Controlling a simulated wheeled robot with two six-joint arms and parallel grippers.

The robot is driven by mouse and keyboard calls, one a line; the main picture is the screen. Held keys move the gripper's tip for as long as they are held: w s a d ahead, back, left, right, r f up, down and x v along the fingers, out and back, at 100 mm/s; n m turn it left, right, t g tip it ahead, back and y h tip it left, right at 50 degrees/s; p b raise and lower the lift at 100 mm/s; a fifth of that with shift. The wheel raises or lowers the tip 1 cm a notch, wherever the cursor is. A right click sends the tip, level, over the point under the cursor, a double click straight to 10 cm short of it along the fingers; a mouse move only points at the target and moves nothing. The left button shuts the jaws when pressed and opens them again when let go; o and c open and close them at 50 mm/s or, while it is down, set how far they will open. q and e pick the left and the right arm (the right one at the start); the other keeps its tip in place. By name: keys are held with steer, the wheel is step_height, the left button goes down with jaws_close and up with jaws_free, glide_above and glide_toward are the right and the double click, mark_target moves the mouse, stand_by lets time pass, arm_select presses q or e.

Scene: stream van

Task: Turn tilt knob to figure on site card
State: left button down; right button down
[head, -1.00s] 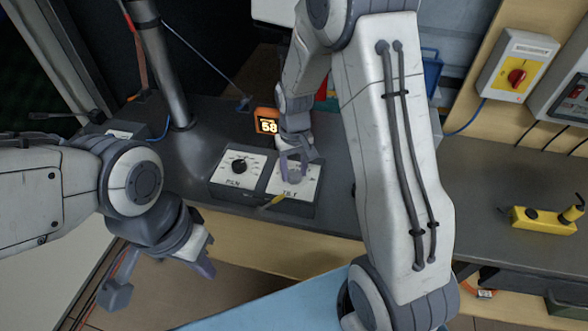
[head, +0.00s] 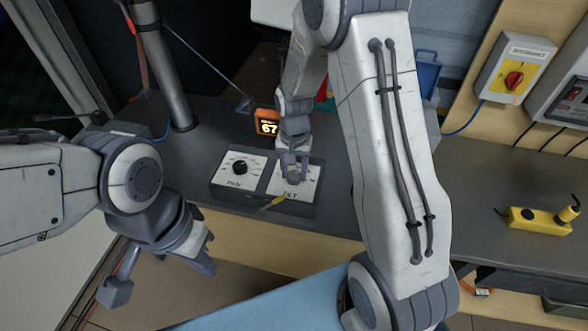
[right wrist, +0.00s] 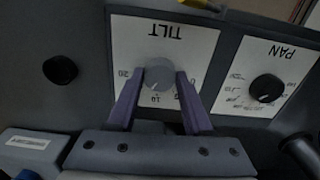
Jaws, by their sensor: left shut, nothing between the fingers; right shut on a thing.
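The tilt box (head: 312,186) has a white face marked TILT and stands on the dark bench. Its round grey knob (right wrist: 160,74) shows in the right wrist view, with scale figures partly hidden around it. My right gripper (head: 292,178) points down over the box. Its purple fingers are shut on the knob, one on each side. A small orange-framed display (head: 267,123) behind the boxes reads 67. My left gripper (head: 204,264) is shut and empty, in front of the bench at the left. I cannot make out a site card.
The pan box (head: 225,169) with a black knob stands directly left of the tilt box. A yellow tag (head: 273,203) hangs at the front edge. A metal pole (head: 165,70) rises at the left. A yellow control box (head: 538,219) lies on the right bench, otherwise fairly clear there.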

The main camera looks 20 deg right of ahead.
mark_target(293, 175)
steer(key=shift+w+r+m, duration=0.1)
steer(key=shift+m, duration=0.7)
steer(key=shift+c, duration=1.5)
jaws_free()
step_height(293, 175, up, 10)
steer(key=shift+r, duration=0.2)
